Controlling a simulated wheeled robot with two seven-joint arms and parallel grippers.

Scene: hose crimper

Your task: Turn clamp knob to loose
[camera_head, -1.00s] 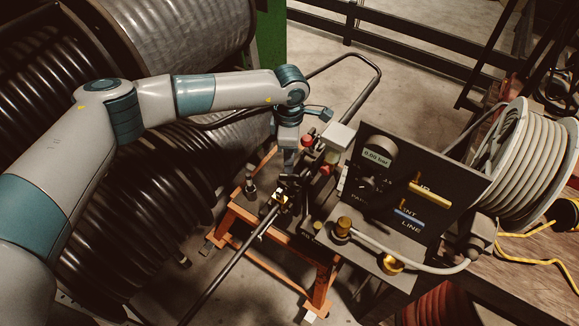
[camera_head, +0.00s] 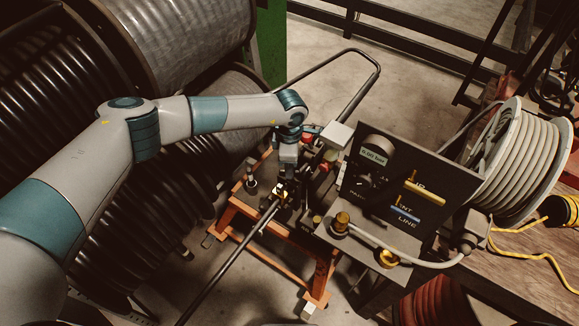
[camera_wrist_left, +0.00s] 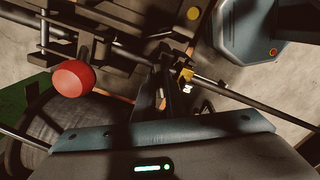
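My left gripper (camera_head: 286,180) reaches down from the wrist over the crimping bench, close beside a small brass-coloured fitting (camera_head: 281,192) on a dark rod. Its dark fingers blend into the dark clamp parts, so I cannot tell whether they are open or touching anything. In the left wrist view the gripper (camera_wrist_left: 174,95) points at the mechanism, with the brass fitting (camera_wrist_left: 186,74) just beside its tip. A round red knob (camera_wrist_left: 73,78) stands to the left there, apart from the fingers. I cannot tell which part is the clamp knob or its setting. My right gripper is out of view.
A dark control panel (camera_head: 365,205) with a dial and yellow and blue levers stands right of the gripper. A white hose reel (camera_head: 520,160) is on the wooden table. Large dark hose drums (camera_head: 190,195) lie behind my left arm. An orange stand (camera_head: 310,262) carries the mechanism.

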